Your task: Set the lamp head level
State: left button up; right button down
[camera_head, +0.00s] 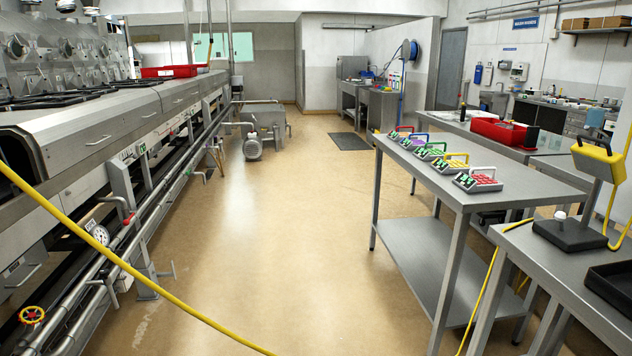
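A yellow lamp head (598,163) sits on a thin post at the right edge of the view. It looks tilted, its right end lower than its left in the picture; its exact angle is hard to tell. The post rises from a black base (568,236) on a grey metal table (570,275). A small white knob (560,215) stands on the base. A yellow cable (609,205) hangs beside the lamp. Neither of my grippers is in view.
A steel table (530,180) beyond holds several colored handled units (477,181) in a row. A black tray (612,287) lies in front of the lamp. A long steel machine (110,110) lines the left. A yellow cable (130,268) crosses the lower left. The middle floor is clear.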

aim_at(606, 165)
jog(key=z, duration=1.45)
jog(key=i+j+z, duration=0.2)
jog(key=i+j, duration=0.2)
jog(key=i+j+z, duration=0.45)
jog(key=i+j, duration=0.25)
jog(key=j, duration=0.25)
